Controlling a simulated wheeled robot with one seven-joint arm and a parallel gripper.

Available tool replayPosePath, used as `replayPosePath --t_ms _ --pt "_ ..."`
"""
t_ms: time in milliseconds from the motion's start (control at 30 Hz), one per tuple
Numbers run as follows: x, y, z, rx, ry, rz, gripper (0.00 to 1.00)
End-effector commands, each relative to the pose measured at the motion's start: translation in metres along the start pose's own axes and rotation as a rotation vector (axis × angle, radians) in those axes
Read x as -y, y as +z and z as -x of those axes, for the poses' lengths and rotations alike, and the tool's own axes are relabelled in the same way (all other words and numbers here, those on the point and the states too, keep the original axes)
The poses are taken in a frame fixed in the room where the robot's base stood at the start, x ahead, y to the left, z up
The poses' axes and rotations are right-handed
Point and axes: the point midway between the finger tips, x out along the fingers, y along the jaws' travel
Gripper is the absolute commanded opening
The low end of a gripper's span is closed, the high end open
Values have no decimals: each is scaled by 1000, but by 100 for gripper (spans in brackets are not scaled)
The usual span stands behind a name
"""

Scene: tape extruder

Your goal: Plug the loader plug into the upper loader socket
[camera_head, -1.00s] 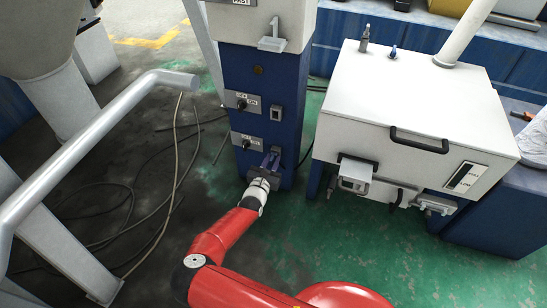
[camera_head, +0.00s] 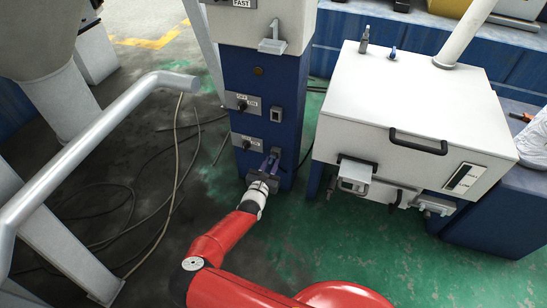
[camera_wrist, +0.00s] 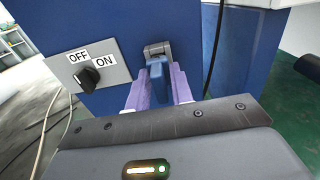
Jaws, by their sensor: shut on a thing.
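My gripper (camera_head: 269,164) is low in front of the blue column (camera_head: 262,85). In the wrist view its purple fingers (camera_wrist: 157,93) are shut on the blue loader plug (camera_wrist: 158,70). The plug points at a grey socket (camera_wrist: 157,47) on the column face, right of an OFF/ON switch (camera_wrist: 88,76). I cannot tell whether plug and socket touch. In the head view the upper loader socket (camera_head: 276,115), a grey frame with a dark middle, sits above my gripper and looks empty. The lower socket area is mostly hidden behind my fingers.
Two switch plates, the upper (camera_head: 242,103) and the lower (camera_head: 246,142), are on the column's left. A white machine box (camera_head: 420,110) stands to the right. Cables (camera_head: 170,190) lie on the floor at left. A grey pipe (camera_head: 95,130) crosses the left side.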

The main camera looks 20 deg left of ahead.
Motion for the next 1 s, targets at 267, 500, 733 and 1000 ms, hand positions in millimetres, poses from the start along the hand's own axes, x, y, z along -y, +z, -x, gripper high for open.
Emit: replayPosePath --t_ms 267,500,733,1000 --pt "0 1 12 -1 0 0 0" --pt "0 1 21 -1 0 -1 0" --pt "0 1 30 -1 0 0 0" --pt "0 0 37 -1 -1 0 0"
